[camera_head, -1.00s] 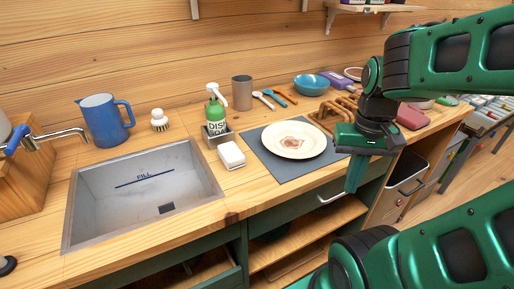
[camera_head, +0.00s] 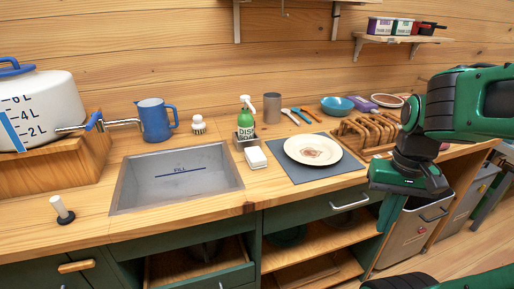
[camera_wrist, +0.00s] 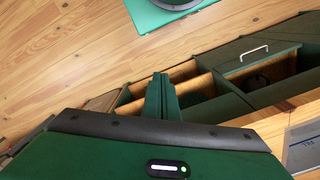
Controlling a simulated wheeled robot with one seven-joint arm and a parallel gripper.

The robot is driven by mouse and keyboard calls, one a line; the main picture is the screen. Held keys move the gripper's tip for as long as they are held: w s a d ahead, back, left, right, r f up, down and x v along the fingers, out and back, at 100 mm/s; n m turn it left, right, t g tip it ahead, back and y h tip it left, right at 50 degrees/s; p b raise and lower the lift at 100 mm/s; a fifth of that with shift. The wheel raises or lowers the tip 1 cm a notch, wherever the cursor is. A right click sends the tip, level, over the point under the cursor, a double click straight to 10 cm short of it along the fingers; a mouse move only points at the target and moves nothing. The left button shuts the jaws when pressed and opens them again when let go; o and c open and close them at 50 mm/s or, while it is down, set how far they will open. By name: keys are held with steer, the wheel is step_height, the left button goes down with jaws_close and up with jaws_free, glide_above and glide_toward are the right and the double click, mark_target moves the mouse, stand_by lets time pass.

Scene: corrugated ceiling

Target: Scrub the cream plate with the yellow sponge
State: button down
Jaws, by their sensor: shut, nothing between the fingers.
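The cream plate (camera_head: 313,150) lies on a grey-blue mat (camera_head: 283,172) on the counter, with a brown stain in its middle. I see no yellow sponge; a white block (camera_head: 256,157) stands beside the soap holder, and I cannot tell what it is. My gripper (camera_head: 382,228) is shut and empty, pointing down in front of the counter, right of the plate and lower than it. In the wrist view its fingers (camera_wrist: 162,97) are together over the floor and the open lower cabinet.
A sink (camera_head: 180,178) is left of the plate. A green soap bottle (camera_head: 246,120), blue jug (camera_head: 155,120), white-headed brush (camera_head: 198,124) and wooden rack (camera_head: 365,132) stand on the counter. A drawer (camera_head: 200,272) is open below the sink. A bin (camera_head: 412,235) stands at right.

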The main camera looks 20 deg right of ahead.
steer(key=w+a+n+t+h, duration=0.2)
steer(key=w+a+n+t, duration=0.15)
steer(key=w, duration=1.15)
steer(key=w+a+n+t, duration=0.1)
steer(key=w+a, duration=0.3)
steer(key=w+a+n+t+y, duration=0.1)
steer(key=w+a, duration=0.3)
steer(key=a, duration=0.1)
steer(key=w+a+r+n+t, duration=0.1)
steer(key=w+a, duration=0.3)
steer(key=shift+a+t+y, duration=0.35)
steer(key=shift+y, duration=0.05)
glide_toward(256, 152)
steer(key=x, duration=0.3)
steer(key=w+x, duration=0.1)
steer(key=x, duration=0.1)
steer(key=shift+w+d+r, duration=0.1)
steer(key=shift+w+d, duration=0.05)
steer(key=shift+w, duration=0.1)
steer(key=shift+w+f, duration=0.1)
steer(key=shift+f, duration=0.2)
steer(key=shift+s+f, duration=0.2)
steer(key=shift+f, duration=0.35)
